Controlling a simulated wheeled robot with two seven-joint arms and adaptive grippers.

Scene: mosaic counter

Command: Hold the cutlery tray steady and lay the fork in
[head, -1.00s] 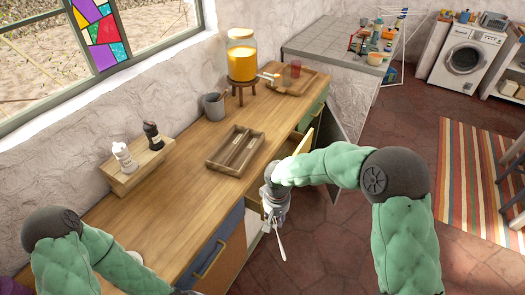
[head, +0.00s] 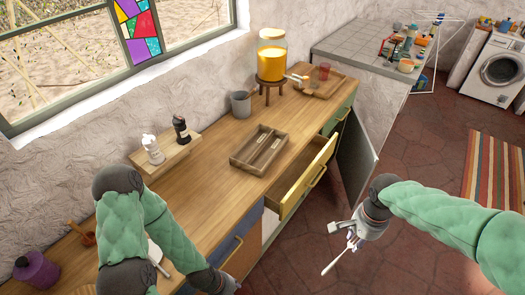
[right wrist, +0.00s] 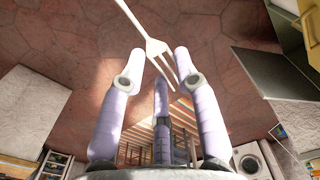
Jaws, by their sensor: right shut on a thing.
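The wooden cutlery tray (head: 237,160) lies on the counter in the middle of the head view, its long compartments showing. My right gripper (head: 352,238) is out over the floor, right of the counter and apart from the tray. It is shut on the pale fork (head: 333,263), which slants down and left in the head view. In the right wrist view the fork (right wrist: 155,45) has its tines between the fingertips and its handle runs out past the top edge. My left arm reaches along the counter's near part; its gripper is cut off by the bottom edge.
A yellow drawer (head: 298,192) stands open below the tray, with an open cabinet door (head: 356,155) beside it. A grey mug (head: 241,104), a juice dispenser (head: 272,57) and a wooden tray (head: 338,81) stand farther back. A shaker rack (head: 170,158) is by the wall.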

